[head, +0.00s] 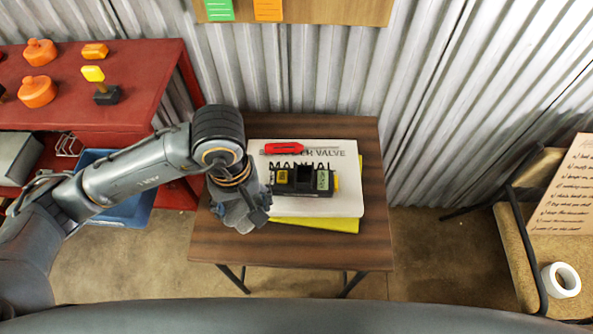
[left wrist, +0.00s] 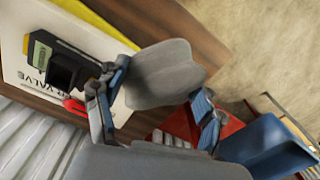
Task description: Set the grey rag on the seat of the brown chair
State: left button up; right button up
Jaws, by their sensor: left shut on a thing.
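My left gripper (head: 240,196) is shut on the grey rag, which hangs over the left front part of a brown wooden top (head: 330,252) on thin dark legs. The rag (left wrist: 165,72) shows between the fingers in the left wrist view as a smooth grey piece. In the head view the rag is largely hidden by the gripper. I cannot tell whether the rag touches the wood. No backrest shows on this wooden piece, so I cannot tell whether it is the brown chair. My right gripper is not in view.
A white manual (head: 345,190), a yellow folder (head: 335,225), a black meter (head: 300,180) and a red screwdriver (head: 285,148) lie on the wood. A red bench (head: 130,85) and blue bin (head: 140,210) stand left. A tan, dark-framed piece (head: 515,250) with a tape roll (head: 562,280) stands right.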

pick_arm(q)
jog(key=shift+w+d+r+n, duration=0.15)
jog(key=shift+d+r+n, duration=0.15)
jog(key=shift+d+r, duration=0.3)
jog(key=shift+a+r, duration=0.2)
jog(key=shift+r, duration=0.2)
jog(key=shift+w+a+f, duration=0.2)
jog(key=shift+a+f, duration=0.05)
jog(key=shift+a, duration=0.15)
jog(key=shift+w+a+f, duration=0.2)
jog(key=shift+a, duration=0.2)
jog(key=w+a+f+p, duration=0.2)
jog(key=w+a+f, duration=0.5)
jog(key=w+f, duration=0.1)
jog(key=shift+a, duration=0.3)
jog(key=shift+w+a+f, duration=0.3)
jog(key=shift+f, duration=0.2)
notch_tip(320, 180, down, 2)
jog(key=shift+f+p, duration=0.15)
jog(key=shift+p, duration=0.4)
jog(key=shift+f, duration=0.45)
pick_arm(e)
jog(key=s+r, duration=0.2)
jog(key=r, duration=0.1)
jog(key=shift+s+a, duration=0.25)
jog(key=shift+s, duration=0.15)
